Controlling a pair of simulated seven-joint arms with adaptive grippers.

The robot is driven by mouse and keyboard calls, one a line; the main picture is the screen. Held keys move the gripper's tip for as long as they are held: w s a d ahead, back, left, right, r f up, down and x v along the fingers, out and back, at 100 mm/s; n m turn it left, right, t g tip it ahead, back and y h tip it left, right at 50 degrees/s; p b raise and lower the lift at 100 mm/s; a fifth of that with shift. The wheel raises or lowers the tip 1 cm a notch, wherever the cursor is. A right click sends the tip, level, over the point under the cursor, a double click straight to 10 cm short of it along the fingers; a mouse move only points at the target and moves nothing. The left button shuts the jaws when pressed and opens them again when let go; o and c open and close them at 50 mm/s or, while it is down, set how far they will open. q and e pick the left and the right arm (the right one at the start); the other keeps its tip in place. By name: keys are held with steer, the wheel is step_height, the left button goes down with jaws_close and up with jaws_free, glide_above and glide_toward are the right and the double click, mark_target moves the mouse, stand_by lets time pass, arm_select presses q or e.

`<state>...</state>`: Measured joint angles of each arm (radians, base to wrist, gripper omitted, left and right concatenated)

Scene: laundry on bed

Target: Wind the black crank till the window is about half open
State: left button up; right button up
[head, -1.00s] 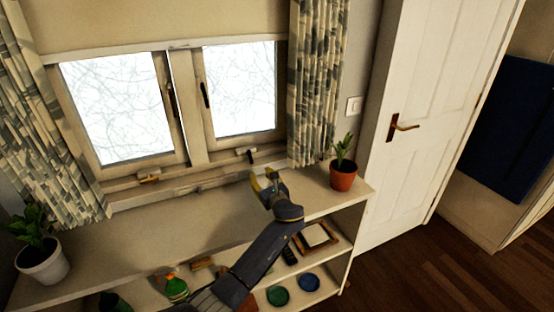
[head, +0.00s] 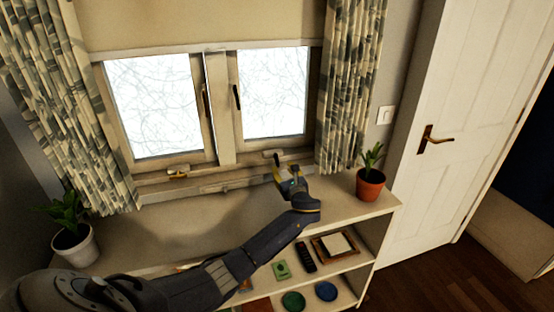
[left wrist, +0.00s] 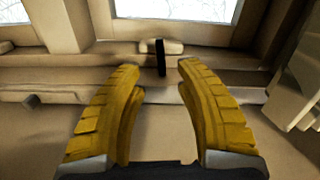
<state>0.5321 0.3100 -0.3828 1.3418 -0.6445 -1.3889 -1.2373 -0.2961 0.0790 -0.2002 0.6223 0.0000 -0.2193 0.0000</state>
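The black crank (left wrist: 160,58) hangs from a pale housing (left wrist: 147,47) on the sill below the right window (head: 272,92). In the head view the housing (head: 268,154) also shows, with the crank partly hidden near my fingers. The right window looks shut in its frame. My left gripper (head: 281,177) is in front of and below the crank. In the left wrist view its yellow fingers (left wrist: 159,72) are spread open, with the crank ahead between the tips. Nothing is between the fingers. My right gripper is not in view.
A shelf (head: 190,235) stands under the windows. A potted plant (head: 371,185) is right of my gripper, and another (head: 76,243) stands at the left. Curtains (head: 350,90) flank the windows. A second brass-coloured crank (head: 178,175) sits below the left window.

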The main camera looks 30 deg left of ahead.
mark_target(277, 159)
arm_select(q)
steer(key=x, duration=0.9)
jaws_close()
stand_by(0.4)
